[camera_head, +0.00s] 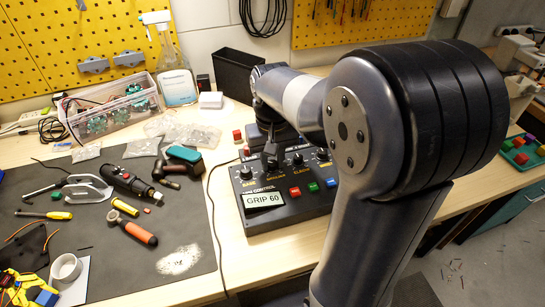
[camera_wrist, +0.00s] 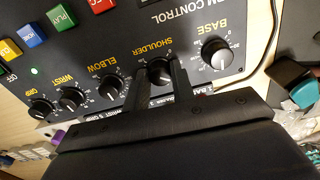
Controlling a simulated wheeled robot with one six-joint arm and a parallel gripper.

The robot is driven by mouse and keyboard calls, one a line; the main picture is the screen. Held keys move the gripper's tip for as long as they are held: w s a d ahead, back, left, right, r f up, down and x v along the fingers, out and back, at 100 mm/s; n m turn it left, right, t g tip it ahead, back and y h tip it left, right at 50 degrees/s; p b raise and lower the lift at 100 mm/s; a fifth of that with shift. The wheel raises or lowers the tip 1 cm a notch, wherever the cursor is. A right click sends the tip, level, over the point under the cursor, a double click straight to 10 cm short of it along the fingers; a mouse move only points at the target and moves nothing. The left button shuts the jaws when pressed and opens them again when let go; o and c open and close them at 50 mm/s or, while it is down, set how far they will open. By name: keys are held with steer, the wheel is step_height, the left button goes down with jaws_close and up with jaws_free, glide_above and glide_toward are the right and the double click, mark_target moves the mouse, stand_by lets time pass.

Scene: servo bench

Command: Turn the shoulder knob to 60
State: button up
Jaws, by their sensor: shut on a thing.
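In the head view my gripper (camera_head: 271,156) reaches down to the panel from behind.
The base knob (camera_wrist: 215,53) and elbow knob (camera_wrist: 110,88) sit close on either side. Coloured buttons (camera_wrist: 61,17) line the panel. A dark mat (camera_head: 110,240) with several tools lies left of the box. A spray bottle (camera_head: 178,75) and a clear parts bin (camera_head: 112,108) stand behind.

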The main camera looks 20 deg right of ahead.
mark_target(273, 162)
steer(key=shift+m, duration=0.9)
steer(key=o, duration=1)
step_height(273, 162, up, 11)
steer(key=p, duration=0.1)
steer(key=shift+f, duration=0.1)
step_height(273, 162, down, 11)
steer(key=shift+f+b, duration=0.1)
steer(key=shift+b, duration=0.3)
steer(key=shift+r+n, duration=0.2)
steer(key=shift+n, duration=0.7)
